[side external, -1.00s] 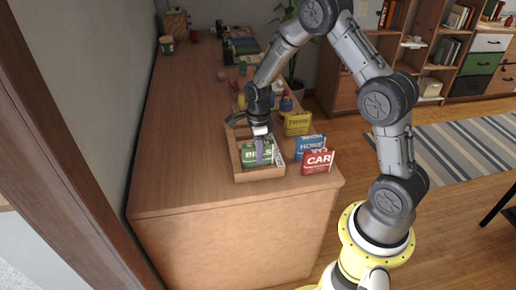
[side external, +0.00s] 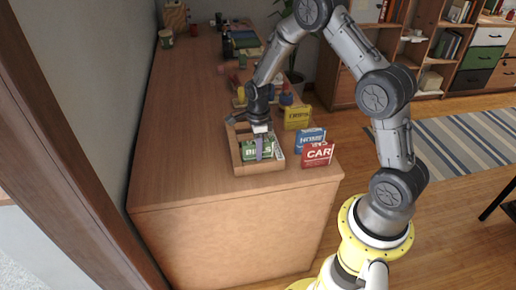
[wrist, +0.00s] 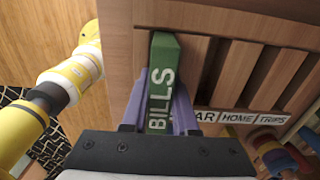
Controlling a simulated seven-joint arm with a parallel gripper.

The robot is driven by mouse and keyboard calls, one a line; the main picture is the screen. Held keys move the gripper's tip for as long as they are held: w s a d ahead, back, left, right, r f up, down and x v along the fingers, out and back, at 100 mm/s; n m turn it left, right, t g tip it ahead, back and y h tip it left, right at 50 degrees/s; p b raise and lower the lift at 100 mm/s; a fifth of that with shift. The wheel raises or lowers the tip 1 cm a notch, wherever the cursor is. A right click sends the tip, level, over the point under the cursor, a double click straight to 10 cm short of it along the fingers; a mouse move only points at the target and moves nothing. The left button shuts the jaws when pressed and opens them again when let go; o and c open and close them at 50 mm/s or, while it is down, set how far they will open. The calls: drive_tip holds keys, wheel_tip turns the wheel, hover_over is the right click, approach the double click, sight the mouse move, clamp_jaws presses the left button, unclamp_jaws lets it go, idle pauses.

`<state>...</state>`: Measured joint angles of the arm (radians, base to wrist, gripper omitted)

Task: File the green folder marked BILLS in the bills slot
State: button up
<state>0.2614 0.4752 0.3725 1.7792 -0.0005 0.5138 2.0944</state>
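The green folder marked BILLS (wrist: 162,85) stands in the leftmost slot of a wooden organizer (wrist: 225,15) in the wrist view. In the side view the folder (side external: 250,152) shows its face inside the organizer (side external: 259,169), close to the front wall. My gripper (wrist: 162,88) has its purple fingers on both sides of the folder and appears shut on it. In the side view my gripper (side external: 259,148) reaches down into the organizer from above. How deep the folder sits, and the label under its slot, are hidden by folder and gripper.
The other slots to the right look empty, with a label strip (wrist: 240,117) reading HOME and TRIPS and a partly hidden word. A red CAR folder (side external: 317,155), a blue HOME folder (side external: 310,141) and a yellow folder (side external: 297,118) stand right of the organizer. Desk space at left is clear.

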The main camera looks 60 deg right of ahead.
wheel_tip(320, 180, up, 14)
drive_tip(key=shift+f, duration=0.25)
drive_tip(key=s+a+r+n+t, duration=0.25)
drive_tip(key=s+a+r, duration=0.2)
drive_tip(key=r, duration=0.35)
drive_tip(key=s+a+r+n+t, duration=0.25)
drive_tip(key=s+r+n, duration=0.2)
drive_tip(key=r, duration=0.35)
drive_tip(key=s+a+f+n, duration=0.1)
drive_tip(key=s+n, duration=0.3)
drive_tip(key=n, duration=0.2)
drive_tip(key=s+a+f+n, duration=0.1)
drive_tip(key=s+n, duration=0.4)
drive_tip(key=n, duration=0.2)
drive_tip(key=s+a+f+n, duration=0.1)
drive_tip(key=s+n, duration=0.4)
drive_tip(key=n, duration=0.2)
drive_tip(key=shift+s+a+t, duration=0.1)
drive_tip(key=shift+a+t, duration=0.2)
